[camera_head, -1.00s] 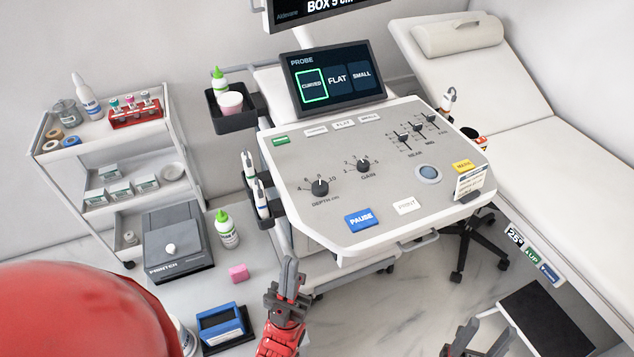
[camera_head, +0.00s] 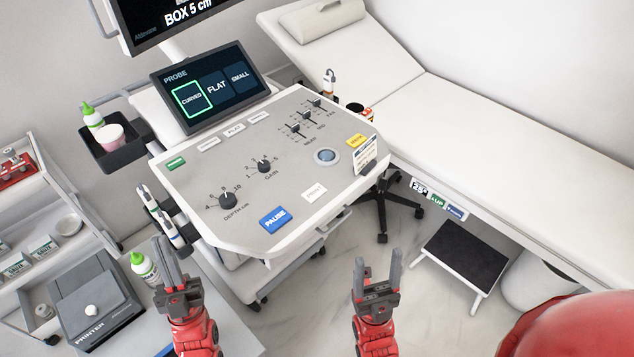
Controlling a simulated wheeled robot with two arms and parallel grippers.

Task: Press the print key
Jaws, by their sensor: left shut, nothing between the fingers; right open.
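The white PRINT key (camera_head: 314,191) lies at the front edge of the grey console panel (camera_head: 205,172), just right of the blue PAUSE key (camera_head: 275,219). My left gripper (camera_head: 165,243) is shut and empty, pointing up at the lower left, in front of the console's left side and apart from the keys. My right gripper (camera_head: 377,262) is open and empty, below and right of the print key, over the floor in the picture. Nothing covers the print key.
Knobs and sliders sit behind the keys, and the probe screen (camera_head: 212,88) stands at the back. Probes (camera_head: 165,225) hang at the console's left side. A printer (camera_head: 95,300) and a green-capped bottle (camera_head: 145,268) are lower left. An exam bed (camera_head: 480,130) and black step (camera_head: 465,250) are right.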

